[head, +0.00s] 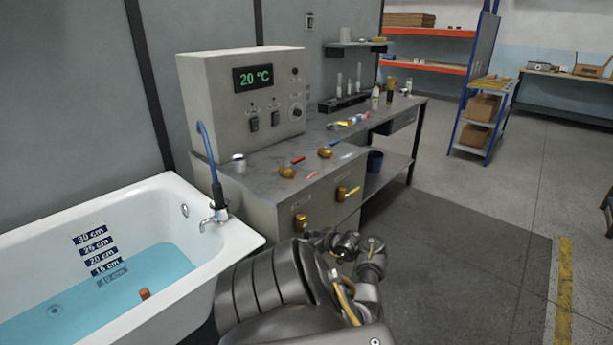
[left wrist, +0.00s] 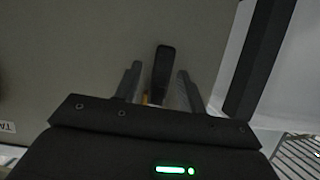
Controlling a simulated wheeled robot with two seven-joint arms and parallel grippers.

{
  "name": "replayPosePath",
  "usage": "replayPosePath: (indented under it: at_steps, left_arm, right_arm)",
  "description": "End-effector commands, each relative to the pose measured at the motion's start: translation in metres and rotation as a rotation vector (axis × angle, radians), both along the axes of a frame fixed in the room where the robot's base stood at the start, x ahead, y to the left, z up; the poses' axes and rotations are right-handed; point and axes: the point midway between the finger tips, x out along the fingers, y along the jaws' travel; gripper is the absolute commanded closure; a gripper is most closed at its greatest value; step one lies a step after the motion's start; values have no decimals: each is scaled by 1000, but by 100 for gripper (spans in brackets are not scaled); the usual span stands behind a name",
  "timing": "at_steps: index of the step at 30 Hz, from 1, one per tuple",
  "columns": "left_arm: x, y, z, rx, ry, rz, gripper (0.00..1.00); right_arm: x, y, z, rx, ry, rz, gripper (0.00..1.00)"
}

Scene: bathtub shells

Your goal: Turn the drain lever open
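In the left wrist view a dark lever handle (left wrist: 163,68) with a bit of brass at its base stands out from a grey panel. My left gripper (left wrist: 160,82) is open, with one finger on each side of the handle and visible gaps between. In the head view two brass valves show on the cabinet front, one nearer (head: 301,222) and one farther (head: 347,191). My left arm reaches toward the nearer valve, and my left gripper (head: 318,238) is small and partly hidden by its own links there. The valve labels are too small to read. My right gripper is out of view.
A white bathtub (head: 245,240) with blue water and depth marks stands left of the cabinet. A blue hose and tap (head: 213,217) sit at its rim. The grey counter (head: 250,182) carries a 20 °C control box (head: 240,100) and loose valve parts.

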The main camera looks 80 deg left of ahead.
Motion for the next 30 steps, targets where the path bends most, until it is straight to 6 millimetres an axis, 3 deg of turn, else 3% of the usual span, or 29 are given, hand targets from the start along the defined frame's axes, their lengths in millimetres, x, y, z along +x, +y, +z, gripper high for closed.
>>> replayPosePath:
  at_steps: [5,18,30]
  left_arm:
    - [11,-12,6,2,-2,-2,60]
    - [55,-69,36,-1,-1,-1,60]
    - [62,-78,41,-1,0,0,60]
  right_arm:
    - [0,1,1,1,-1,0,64]
    - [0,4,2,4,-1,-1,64]
    - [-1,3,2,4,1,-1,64]
